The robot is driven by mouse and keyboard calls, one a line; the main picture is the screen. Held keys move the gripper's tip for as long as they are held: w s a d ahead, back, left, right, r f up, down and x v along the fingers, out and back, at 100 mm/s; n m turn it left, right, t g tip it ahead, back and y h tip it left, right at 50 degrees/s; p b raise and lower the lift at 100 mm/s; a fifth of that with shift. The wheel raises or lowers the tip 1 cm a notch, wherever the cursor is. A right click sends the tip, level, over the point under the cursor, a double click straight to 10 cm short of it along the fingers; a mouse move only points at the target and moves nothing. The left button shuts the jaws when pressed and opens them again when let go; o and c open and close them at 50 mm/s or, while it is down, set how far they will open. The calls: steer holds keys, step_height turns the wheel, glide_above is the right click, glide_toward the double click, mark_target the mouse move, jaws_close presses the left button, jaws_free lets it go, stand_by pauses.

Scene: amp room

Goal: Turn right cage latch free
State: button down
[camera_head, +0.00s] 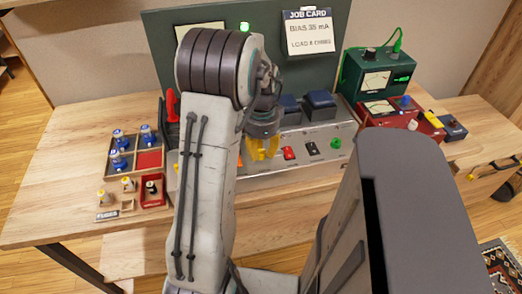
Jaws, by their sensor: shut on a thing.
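The amp (318,158) stands at the middle of the bench, with a silver front face and dark blue blocks on top. My gripper (263,156) points down at the amp's front, left of a red switch. Its yellow fingers are shut on a small part there, which appears to be the right cage latch. The fingers hide most of that latch, so its angle cannot be told. My arm covers the amp's left part and most of the cage area. A small orange piece (181,158) shows left of my arm; I cannot tell what it is.
A wooden tray (134,145) with several blue-and-white tubes stands left, with smaller tubes in front. A green meter box (377,72) and a red meter box (381,110) stand right. A job card (307,33) hangs behind. The bench's front left is clear.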

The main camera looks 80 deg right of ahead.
mark_target(263, 149)
steer(key=shift+d, duration=0.15)
steer(key=c, duration=1.2)
jaws_free()
steer(key=shift+s, duration=0.2)
steer(key=shift+o, duration=1.2)
steer(key=shift+w, duration=0.1)
steer(key=shift+r, duration=0.1)
step_height(263, 149, up, 12)
